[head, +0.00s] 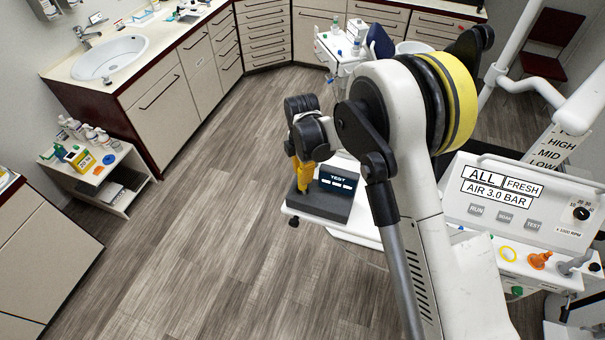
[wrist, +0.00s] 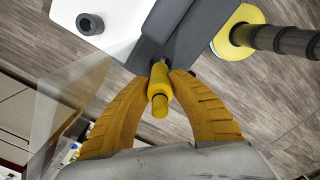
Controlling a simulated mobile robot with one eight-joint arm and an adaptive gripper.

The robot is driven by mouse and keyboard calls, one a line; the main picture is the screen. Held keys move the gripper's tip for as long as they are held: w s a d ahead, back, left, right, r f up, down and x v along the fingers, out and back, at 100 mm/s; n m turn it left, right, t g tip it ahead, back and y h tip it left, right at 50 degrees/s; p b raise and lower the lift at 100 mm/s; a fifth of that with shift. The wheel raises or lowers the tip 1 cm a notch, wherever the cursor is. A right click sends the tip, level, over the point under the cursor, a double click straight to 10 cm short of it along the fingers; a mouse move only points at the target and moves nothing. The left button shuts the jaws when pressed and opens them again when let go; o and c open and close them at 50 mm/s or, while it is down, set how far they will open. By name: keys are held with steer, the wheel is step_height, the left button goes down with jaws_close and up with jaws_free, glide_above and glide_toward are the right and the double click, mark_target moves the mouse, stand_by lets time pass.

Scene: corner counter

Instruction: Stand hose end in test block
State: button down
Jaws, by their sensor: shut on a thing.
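The test block (head: 322,207) is a dark grey block with a "TEST" label panel (head: 338,181), on a white stand near the middle of the head view. My gripper (head: 303,186) points down at the block's left part, its orange fingers close to the top. In the wrist view, my gripper (wrist: 160,74) is shut on the hose end (wrist: 159,104), a yellow cylindrical piece with a narrower tip. The tip meets the edge of the grey block (wrist: 175,40) in that view. I cannot tell whether it sits in a hole. In the head view the fingers hide the hose end.
A white control unit (head: 520,200) with buttons, a dial and coloured fittings stands at the right. A white dental cart (head: 345,50) is behind my arm. A low shelf trolley (head: 98,178) with bottles stands left, below the sink counter (head: 150,55). The floor at left centre is clear.

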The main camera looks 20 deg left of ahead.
steer(key=shift+f, duration=0.15)
steer(key=shift+f+b, duration=0.35)
steer(key=shift+b, duration=0.25)
steer(key=shift+f+b, duration=0.5)
steer(key=shift+b, duration=0.1)
steer(key=shift+f+b, duration=0.45)
steer(key=shift+b, duration=0.1)
steer(key=shift+f+b, duration=0.3)
steer(key=shift+b, duration=0.05)
steer(key=shift+f+b, duration=0.8)
